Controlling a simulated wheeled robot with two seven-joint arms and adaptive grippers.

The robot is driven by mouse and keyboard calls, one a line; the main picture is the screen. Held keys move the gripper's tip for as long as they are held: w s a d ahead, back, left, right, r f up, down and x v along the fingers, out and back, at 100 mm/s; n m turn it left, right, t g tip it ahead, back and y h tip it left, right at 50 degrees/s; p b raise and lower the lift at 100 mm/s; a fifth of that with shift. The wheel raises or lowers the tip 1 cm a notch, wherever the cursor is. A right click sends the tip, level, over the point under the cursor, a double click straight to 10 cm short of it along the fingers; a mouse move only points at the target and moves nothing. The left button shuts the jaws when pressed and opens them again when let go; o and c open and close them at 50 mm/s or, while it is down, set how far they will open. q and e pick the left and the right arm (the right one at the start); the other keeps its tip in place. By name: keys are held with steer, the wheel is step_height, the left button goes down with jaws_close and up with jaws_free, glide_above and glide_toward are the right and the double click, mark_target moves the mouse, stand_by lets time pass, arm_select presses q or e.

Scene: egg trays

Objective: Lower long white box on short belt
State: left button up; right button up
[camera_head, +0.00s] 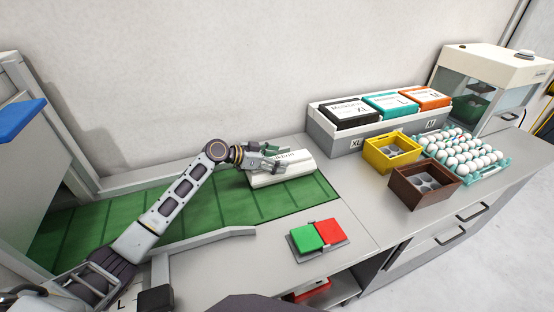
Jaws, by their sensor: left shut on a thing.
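The long white box (284,174) is at the right end of the short green belt (225,204), with dark lettering partly showing on its top. My left gripper (276,160) is shut on the white box, with its fingers over the box's upper left part. The box looks level and low over the belt; I cannot tell whether its underside touches the belt. The fingers hide part of the box's top. My right gripper is not in view.
A red and green button panel (317,238) lies in front of the belt. To the right are a grey holder (345,142) with several labelled boxes, a yellow bin (391,153), a brown bin (424,184), an egg tray (481,181) and a white machine (497,62). A wall stands behind.

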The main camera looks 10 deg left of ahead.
arm_select(q)
steer(key=shift+f, duration=0.1)
stand_by(0.7)
steer(key=o, duration=1.6)
steer(key=shift+f, duration=0.2)
steer(key=shift+v, duration=3.8)
steer(key=shift+r, duration=0.1)
